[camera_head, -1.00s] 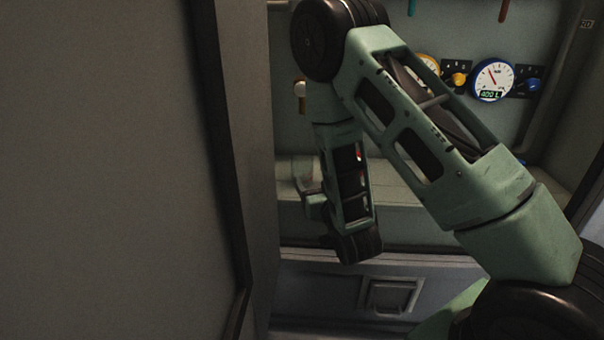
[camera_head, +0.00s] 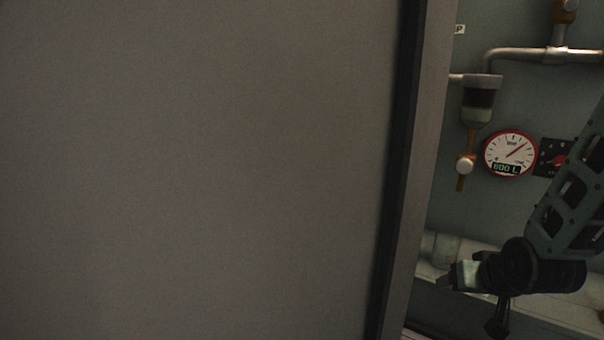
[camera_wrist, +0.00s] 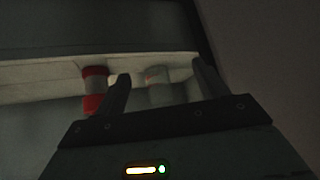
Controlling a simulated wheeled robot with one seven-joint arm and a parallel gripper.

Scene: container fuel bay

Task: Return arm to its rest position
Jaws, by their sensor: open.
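My arm shows at the right edge of the head view, bent down in front of the bay. Its gripper (camera_wrist: 162,82) is open in the wrist view, with two dark fingers apart and nothing between them. The gripper's fingertips are hard to make out in the head view.
A large plain grey panel (camera_head: 200,170) fills most of the head view, its dark edge close to my arm.

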